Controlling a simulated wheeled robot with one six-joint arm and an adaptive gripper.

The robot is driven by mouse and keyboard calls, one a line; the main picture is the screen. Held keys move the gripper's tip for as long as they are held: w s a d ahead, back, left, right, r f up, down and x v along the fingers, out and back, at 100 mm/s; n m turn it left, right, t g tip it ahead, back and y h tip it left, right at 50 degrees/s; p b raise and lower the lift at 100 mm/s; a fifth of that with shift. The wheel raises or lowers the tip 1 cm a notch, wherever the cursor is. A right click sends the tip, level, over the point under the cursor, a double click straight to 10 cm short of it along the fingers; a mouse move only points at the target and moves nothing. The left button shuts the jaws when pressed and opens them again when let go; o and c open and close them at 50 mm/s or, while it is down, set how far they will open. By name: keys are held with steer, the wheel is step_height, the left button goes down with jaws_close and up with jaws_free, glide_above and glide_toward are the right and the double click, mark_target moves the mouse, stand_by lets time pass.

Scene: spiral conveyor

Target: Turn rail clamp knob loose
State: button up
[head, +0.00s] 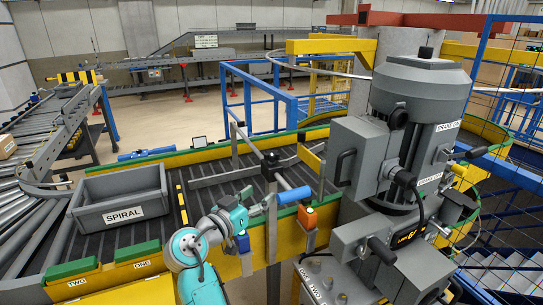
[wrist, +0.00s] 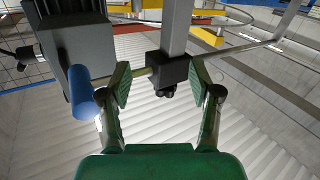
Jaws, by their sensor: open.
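A black rail clamp (head: 270,165) sits where a grey post meets a rail above the conveyor's yellow side wall. In the wrist view the black clamp block (wrist: 168,70) shows between and just beyond my fingertips, with a small dark knob (wrist: 168,92) on its near side. My gripper (wrist: 161,84) is open, with one green-padded finger on each side of the knob. I see no clear contact, and the depth gap is hard to judge. In the head view my gripper (head: 259,203) is just below and left of the clamp; the knob cannot be made out there.
A blue cylinder (wrist: 82,90) is close to my left finger; it also shows in the head view (head: 294,195). An orange box (head: 307,216) is right of it. A grey SPIRAL crate (head: 122,196) stands on the belt at left. A large grey motor unit (head: 420,90) fills the right.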

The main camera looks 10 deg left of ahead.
mark_target(267, 156)
steer(key=a+r+m+h, duration=0.1)
steer(key=a+r+m, duration=0.15)
steer(key=r, duration=0.55)
steer(key=x, duration=0.9)
steer(key=shift+w+d+r, duration=0.15)
steer(key=shift+w, duration=0.05)
steer(key=c, duration=1.2)
